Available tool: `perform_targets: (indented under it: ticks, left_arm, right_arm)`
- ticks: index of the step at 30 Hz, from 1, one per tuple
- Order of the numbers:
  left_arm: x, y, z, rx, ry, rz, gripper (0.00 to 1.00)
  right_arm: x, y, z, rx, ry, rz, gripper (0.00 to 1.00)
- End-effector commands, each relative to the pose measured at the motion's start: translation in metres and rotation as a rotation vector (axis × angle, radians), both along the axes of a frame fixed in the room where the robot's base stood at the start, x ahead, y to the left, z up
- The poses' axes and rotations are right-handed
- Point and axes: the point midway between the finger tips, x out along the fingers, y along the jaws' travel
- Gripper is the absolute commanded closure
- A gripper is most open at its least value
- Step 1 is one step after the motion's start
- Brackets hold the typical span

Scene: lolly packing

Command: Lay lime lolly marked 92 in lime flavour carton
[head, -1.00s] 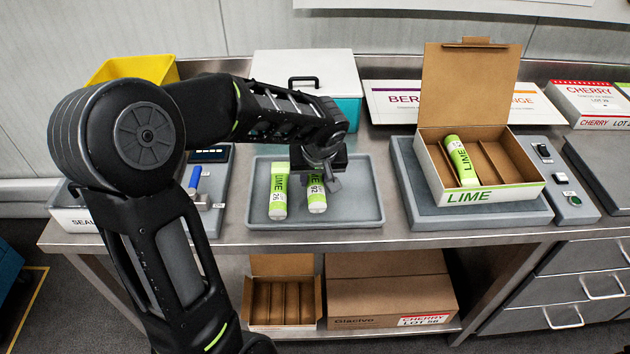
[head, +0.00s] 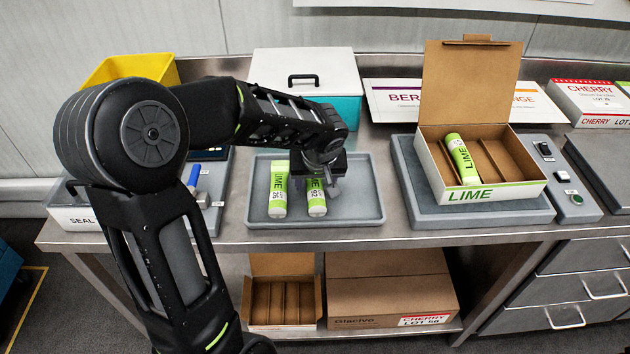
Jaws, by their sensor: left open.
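The lime lolly marked 92 (head: 316,200) lies in the grey tray (head: 355,213), a green and white tube pointing away from me. A second lime lolly, marked 26 (head: 278,195), lies to its left. My left gripper (head: 325,187) is open over the upper part of the 92 lolly and hides its far end. I cannot tell whether the fingers touch it. The lime flavour carton (head: 480,193) stands open on a grey stand to the right, lid raised. One lime lolly (head: 461,159) lies in its left compartment; the compartments to the right look empty. My right gripper is not in view.
A white and teal cool box (head: 305,70) stands behind the tray. A control panel (head: 565,180) adjoins the stand. The tray's right part is clear.

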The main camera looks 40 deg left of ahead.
Motion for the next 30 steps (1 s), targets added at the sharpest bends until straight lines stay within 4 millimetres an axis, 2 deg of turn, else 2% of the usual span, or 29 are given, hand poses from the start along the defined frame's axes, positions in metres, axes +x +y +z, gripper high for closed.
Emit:
perform_targets:
  ticks: [5,10,11,18,21,25,30]
  left_arm:
    - [0.0,0.0,0.001,0.0,0.0,0.0,0.44]
    - [0.0,0.0,0.004,-0.001,0.002,0.001,0.44]
    - [0.0,-0.001,0.005,0.002,-0.004,0.0,0.44]
    - [-0.012,-0.012,0.042,0.003,-0.007,0.0,0.44]
    - [-0.016,-0.016,0.059,0.003,-0.005,0.0,0.44]
    - [-0.02,-0.02,0.07,0.002,-0.003,0.001,0.44]
    - [-0.022,-0.02,0.072,0.001,0.0,0.0,0.44]
  right_arm:
    - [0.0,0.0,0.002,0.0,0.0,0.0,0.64]
    - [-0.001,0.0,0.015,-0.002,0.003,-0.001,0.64]
    - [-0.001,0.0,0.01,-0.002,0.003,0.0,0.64]
    - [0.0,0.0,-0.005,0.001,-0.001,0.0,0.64]
    - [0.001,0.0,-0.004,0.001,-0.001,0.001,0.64]
    - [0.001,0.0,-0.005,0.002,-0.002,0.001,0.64]
    - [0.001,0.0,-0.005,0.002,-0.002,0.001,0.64]
